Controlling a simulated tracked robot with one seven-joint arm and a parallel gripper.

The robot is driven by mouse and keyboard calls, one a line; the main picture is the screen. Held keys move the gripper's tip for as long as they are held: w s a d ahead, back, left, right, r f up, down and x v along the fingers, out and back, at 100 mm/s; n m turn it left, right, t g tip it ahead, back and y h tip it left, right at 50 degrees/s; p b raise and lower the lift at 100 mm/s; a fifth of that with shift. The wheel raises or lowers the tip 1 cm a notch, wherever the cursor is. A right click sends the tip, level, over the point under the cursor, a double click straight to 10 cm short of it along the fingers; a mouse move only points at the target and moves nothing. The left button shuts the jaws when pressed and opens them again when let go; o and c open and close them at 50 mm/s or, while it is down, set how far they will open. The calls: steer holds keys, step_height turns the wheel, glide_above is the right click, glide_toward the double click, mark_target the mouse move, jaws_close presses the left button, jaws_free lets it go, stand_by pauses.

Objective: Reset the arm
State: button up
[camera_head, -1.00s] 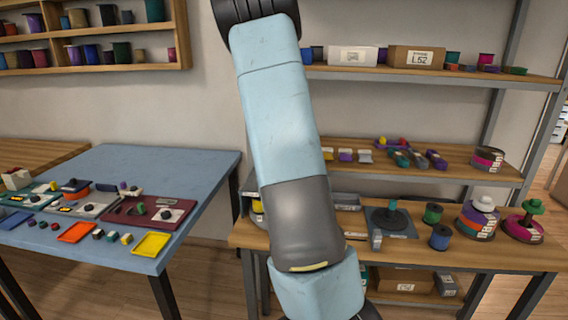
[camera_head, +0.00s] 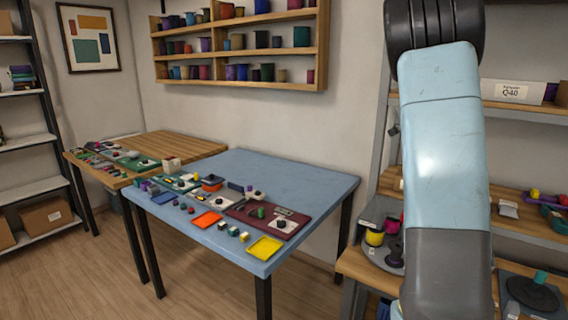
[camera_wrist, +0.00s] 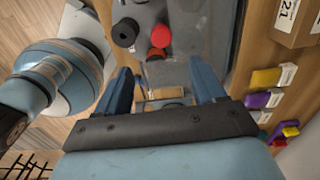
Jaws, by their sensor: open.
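My arm rises in the right of the head view, light blue with a dark grey section; its gripper end is out of that view. In the wrist view my gripper (camera_wrist: 163,86) shows two blue fingers spread apart, so it is open. No object is visibly clamped between them. Behind the gap lie a grey tray (camera_wrist: 187,28) and a small tan item (camera_wrist: 164,94). A red spool (camera_wrist: 160,37) and a black spool (camera_wrist: 126,32) are beyond the fingertips, on or beside the tray.
A blue table (camera_head: 302,178) holds trays and small parts, with a yellow tray (camera_head: 265,248) near its front edge. A wooden table (camera_head: 170,145) stands behind it. The shelf bench (camera_head: 362,268) is at right, partly behind my arm. Floor is clear at lower left.

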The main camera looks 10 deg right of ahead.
steer(key=s+a+r+n+t, duration=0.2)
steer(key=s+a+r+n, duration=0.3)
steer(key=s+a+n, duration=0.55)
steer(key=s+a+r+n+t, duration=0.2)
steer(key=s+a+r+n, duration=0.2)
steer(key=s+a+n, duration=0.7)
steer(key=s+a+f+n+t, duration=0.1)
steer(key=s+a+f+n, duration=0.1)
steer(key=s+a+n, duration=0.3)
steer(key=s+a, duration=0.1)
steer(key=s, duration=0.2)
steer(key=shift+s+a+t, duration=0.2)
steer(key=shift+a+t, duration=0.1)
steer(key=shift+a, duration=0.1)
